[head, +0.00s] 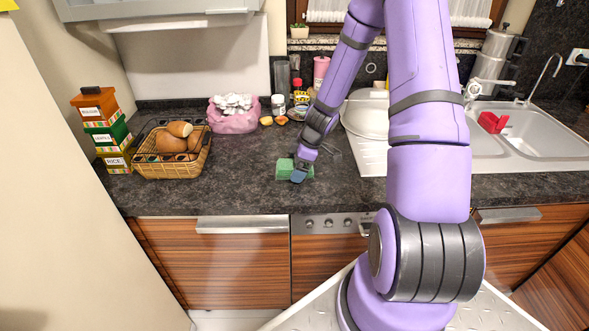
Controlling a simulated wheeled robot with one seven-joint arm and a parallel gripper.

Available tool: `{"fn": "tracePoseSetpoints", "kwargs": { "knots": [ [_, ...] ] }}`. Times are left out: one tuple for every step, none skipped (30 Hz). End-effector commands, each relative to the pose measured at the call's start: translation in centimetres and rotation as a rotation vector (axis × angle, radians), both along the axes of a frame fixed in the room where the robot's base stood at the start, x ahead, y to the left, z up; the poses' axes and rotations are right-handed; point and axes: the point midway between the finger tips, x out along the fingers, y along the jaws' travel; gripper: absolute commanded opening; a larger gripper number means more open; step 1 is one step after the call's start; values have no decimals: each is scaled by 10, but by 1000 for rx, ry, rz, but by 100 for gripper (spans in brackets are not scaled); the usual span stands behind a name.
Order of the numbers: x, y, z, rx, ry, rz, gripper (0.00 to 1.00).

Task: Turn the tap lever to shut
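The tap stands at the back of the sink at the right, with a thin curved spout (546,76). A small pale fitting (474,90) shows left of the spout, right beside my arm; I cannot tell for sure if it is the tap lever, nor how it is turned. My gripper (298,176) is far left of the tap, low over the dark counter, at a green block (284,168). It is small in view. I cannot tell whether its fingers are open, or whether it touches the block.
A white sink (545,141) holds a red item (492,122). A metal coffee pot (493,56) stands behind it. A white dome (362,116) is partly behind my arm. A bread basket (172,165), stacked boxes (103,130) and a pink bag (233,121) stand left. The counter's middle is mostly clear.

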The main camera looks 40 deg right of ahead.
Motion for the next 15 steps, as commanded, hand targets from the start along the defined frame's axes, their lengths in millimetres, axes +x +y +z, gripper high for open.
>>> {"fn": "tracePoseSetpoints", "kwargs": {
  "knots": [
    [0, 0, 0, 0, 0, 0, 99],
    [0, 0, 0, 0, 0, 0, 99],
    [0, 0, 0, 0, 0, 0, 92],
    [0, 0, 0, 0, 0, 0, 85],
    [0, 0, 0, 0, 0, 0, 78],
    [0, 0, 0, 0, 0, 0, 69],
    [0, 0, 0, 0, 0, 0, 62],
    [0, 0, 0, 0, 0, 0, 55],
    [0, 0, 0, 0, 0, 0, 46],
    [0, 0, 0, 0, 0, 0, 46],
    [0, 0, 0, 0, 0, 0, 46],
    [0, 0, 0, 0, 0, 0, 42],
    [0, 0, 0, 0, 0, 0, 42],
    [0, 0, 0, 0, 0, 0, 42],
    [0, 0, 0, 0, 0, 0, 42]
  ]
}}
